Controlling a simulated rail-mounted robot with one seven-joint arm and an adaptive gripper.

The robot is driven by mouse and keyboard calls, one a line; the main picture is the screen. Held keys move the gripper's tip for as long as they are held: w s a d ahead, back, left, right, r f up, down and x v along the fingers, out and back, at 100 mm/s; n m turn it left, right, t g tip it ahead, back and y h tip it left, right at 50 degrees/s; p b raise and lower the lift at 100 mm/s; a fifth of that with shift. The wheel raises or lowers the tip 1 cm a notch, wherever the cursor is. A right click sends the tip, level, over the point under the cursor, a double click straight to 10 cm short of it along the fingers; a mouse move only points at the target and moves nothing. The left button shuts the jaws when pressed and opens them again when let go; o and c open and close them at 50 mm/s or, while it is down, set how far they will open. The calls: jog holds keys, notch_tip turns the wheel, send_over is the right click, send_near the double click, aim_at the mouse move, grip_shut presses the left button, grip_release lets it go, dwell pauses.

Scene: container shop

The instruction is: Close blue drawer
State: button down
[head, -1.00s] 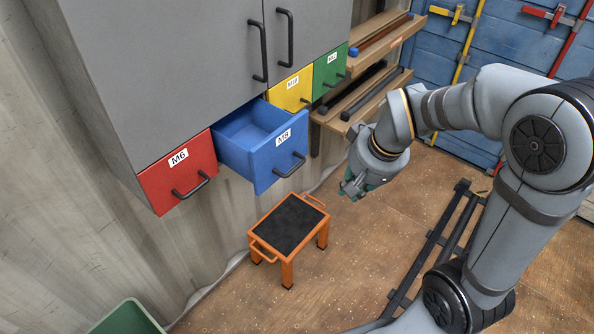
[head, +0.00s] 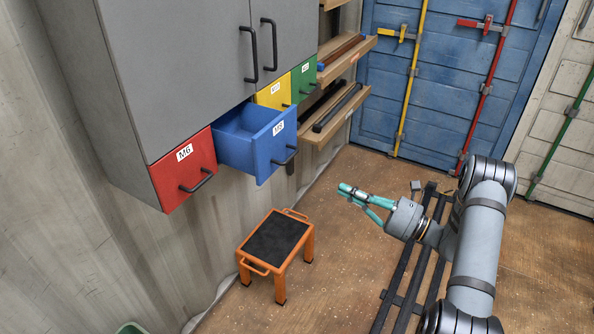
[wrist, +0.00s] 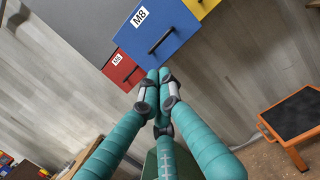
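The blue drawer (head: 268,158), labelled M8, stands pulled out from the grey cabinet, between a red and a yellow drawer. Its open top shows an empty-looking inside, and a dark bar handle is on its front. My gripper (head: 345,189) is to the right of the drawer and apart from it, its teal fingers pointing left toward the cabinet. In the wrist view the blue drawer front (wrist: 168,32) is ahead of the fingertips (wrist: 158,76). The fingertips are together with nothing between them. Whether they touch anything there is hard to judge, but the head view shows a gap.
The red drawer (head: 170,180), yellow drawer (head: 273,94) and green drawer (head: 303,82) are shut. An orange step stool (head: 275,242) with a black top stands on the floor below. Wooden shelves (head: 345,110) jut out at the right of the cabinet. Floor between stool and arm is clear.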

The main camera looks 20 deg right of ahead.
jog(key=p, duration=0.5)
send_near(291, 158)
jog(key=shift+n, duration=0.3)
jog(key=x, duration=0.5)
jog(key=shift+w, duration=0.1)
jog(key=shift+p+x, duration=0.35)
jog(key=shift+x, duration=0.45)
jog(key=shift+f, duration=0.25)
